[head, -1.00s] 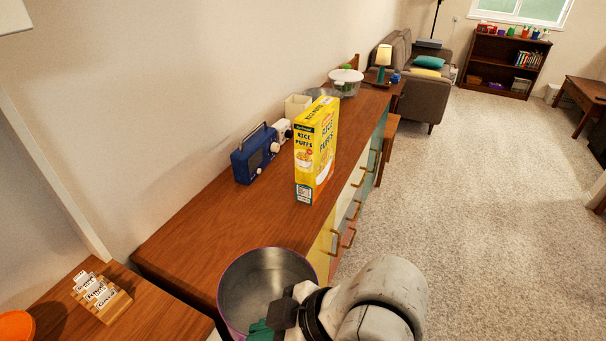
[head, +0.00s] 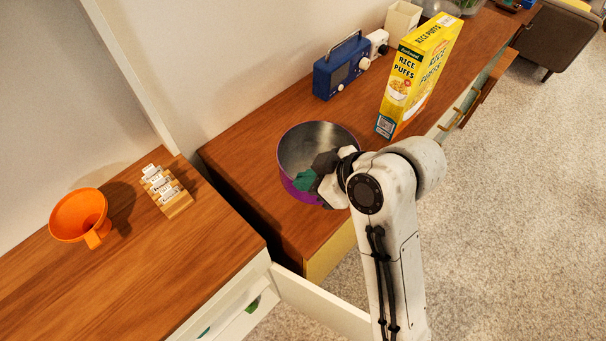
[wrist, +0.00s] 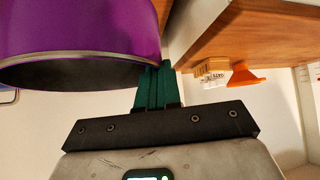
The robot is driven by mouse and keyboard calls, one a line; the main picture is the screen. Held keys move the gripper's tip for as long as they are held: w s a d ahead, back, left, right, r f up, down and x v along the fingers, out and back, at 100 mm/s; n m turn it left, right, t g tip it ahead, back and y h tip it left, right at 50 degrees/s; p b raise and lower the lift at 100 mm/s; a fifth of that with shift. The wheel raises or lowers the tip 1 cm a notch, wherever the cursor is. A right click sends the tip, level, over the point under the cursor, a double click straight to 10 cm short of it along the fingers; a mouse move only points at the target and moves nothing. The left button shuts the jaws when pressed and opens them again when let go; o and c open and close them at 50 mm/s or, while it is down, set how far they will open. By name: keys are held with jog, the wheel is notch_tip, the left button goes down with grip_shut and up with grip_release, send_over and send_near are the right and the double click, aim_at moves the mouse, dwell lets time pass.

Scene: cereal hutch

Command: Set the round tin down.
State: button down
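The round tin (head: 293,186) is purple outside with a bare metal inside and an open top. In the head view it is over the near end of the wooden hutch top (head: 265,165). Whether its base touches the wood is hard to tell. In the wrist view, which looks upside down, the tin (wrist: 90,30) fills the upper left. My gripper (head: 306,180) is at the tin's near side. Its green fingers (wrist: 155,85) are close together at the tin's wall and appear shut on it. The tin's base is hidden.
A yellow cereal box (head: 418,75) stands on the hutch behind the tin, with a blue radio (head: 342,68) to its left. A nearer wooden counter (head: 130,265) holds an orange funnel (head: 80,216) and a card rack (head: 166,190). A white drawer (head: 318,303) stands open below.

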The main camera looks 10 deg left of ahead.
jog(key=w+f, duration=0.1)
jog(key=f, duration=0.1)
jog(key=w+a+f, duration=0.1)
jog(key=w+f, duration=0.2)
jog(key=w, duration=0.1)
jog(key=shift+a+f, duration=0.4)
jog(key=shift+w+f+p, duration=0.15)
jog(key=shift+f+p, duration=0.35)
jog(key=shift+f, duration=1.25)
jog(key=c, duration=1.3)
grip_release()
jog(key=shift+f, duration=0.1)
jog(key=shift+c, duration=0.2)
jog(key=v, duration=1.2)
